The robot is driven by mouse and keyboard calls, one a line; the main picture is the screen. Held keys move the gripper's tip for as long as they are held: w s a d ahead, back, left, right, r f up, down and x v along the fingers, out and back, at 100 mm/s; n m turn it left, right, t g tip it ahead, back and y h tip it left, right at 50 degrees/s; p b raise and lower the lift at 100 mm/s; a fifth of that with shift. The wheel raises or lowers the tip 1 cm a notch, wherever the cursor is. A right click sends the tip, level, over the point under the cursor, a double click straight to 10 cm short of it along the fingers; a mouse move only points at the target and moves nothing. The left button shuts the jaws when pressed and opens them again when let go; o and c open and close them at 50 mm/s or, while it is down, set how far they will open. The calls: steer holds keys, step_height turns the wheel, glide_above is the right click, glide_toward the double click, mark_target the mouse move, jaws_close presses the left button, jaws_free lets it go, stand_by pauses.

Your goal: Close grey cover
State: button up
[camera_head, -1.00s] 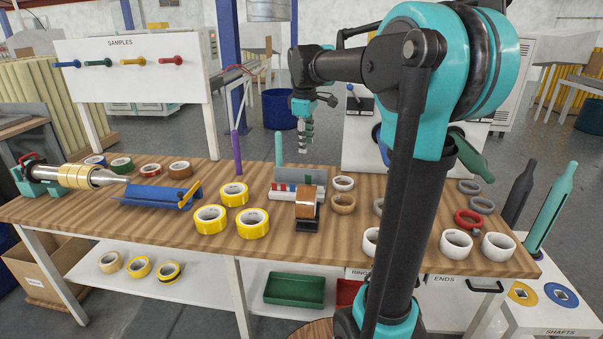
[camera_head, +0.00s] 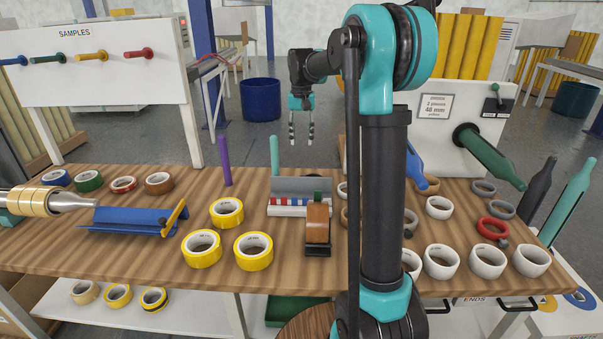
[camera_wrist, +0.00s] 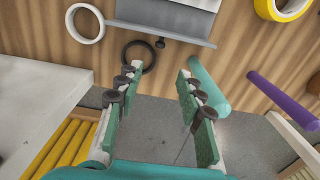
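The grey cover (camera_head: 301,185) stands raised, leaning back, at the rear of a low box (camera_head: 282,212) with red, white and blue parts along its front. In the wrist view, a grey panel (camera_wrist: 160,32) at the top appears to be this cover, with a small dark knob by its edge. My gripper (camera_head: 301,142) hangs fingers down, beyond the table's far edge, behind and above the cover. In the wrist view my gripper (camera_wrist: 155,100) has its fingers wide apart with nothing between them, clear of the cover.
A teal post (camera_head: 275,156) and a purple post (camera_head: 224,161) stand near the table's back edge. A tape dispenser (camera_head: 318,235) stands in front of the box. Yellow rolls (camera_head: 227,213) lie to the left. A white panel with a green peg (camera_head: 490,156) stands right.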

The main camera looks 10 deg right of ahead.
glide_toward(301, 188)
steer(key=w+f, duration=0.1)
steer(key=f, duration=0.2)
steer(key=w+f, duration=0.1)
steer(key=f, duration=0.1)
steer(key=shift+w+d+f, duration=0.2)
steer(key=shift+w+d, duration=0.1)
steer(key=shift+w, duration=0.05)
jaws_close()
